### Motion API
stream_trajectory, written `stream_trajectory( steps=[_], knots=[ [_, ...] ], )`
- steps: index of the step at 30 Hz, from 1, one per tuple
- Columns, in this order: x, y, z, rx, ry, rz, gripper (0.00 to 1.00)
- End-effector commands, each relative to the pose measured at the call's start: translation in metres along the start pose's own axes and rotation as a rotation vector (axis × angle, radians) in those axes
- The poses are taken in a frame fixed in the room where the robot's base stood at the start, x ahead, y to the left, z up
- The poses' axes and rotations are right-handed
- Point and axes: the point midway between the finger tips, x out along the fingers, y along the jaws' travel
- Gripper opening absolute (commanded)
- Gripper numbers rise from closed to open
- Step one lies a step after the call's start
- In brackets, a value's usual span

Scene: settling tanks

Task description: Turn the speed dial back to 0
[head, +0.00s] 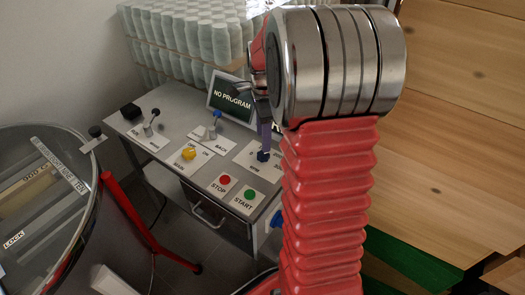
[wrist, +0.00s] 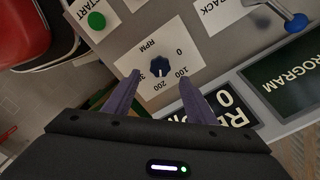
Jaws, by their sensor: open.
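The speed dial (wrist: 160,67) is a dark blue knob on a white plate (wrist: 190,66) marked RPM, with 0, 100, 200 and a partly hidden 30-something. Its small pale mark appears to point toward 200. My gripper (wrist: 160,77) is open, with one purple finger on each side of the plate's lower part and the dial centred between and just beyond the tips. Contact is not visible. In the head view, my gripper (head: 264,125) points down above the desk at the dial (head: 263,156); my arm hides part of that area.
A NO PROGRAM screen (head: 231,98) stands behind the dial. A round glass-topped tank (head: 45,205) is at left.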

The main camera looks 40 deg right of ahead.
Motion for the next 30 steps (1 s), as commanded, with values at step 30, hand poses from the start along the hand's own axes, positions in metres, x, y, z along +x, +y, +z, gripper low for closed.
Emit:
stream_trajectory(
  steps=[30],
  knots=[
    [0.069,0.000,0.001,-0.001,0.000,0.000,0.40]
  ],
)
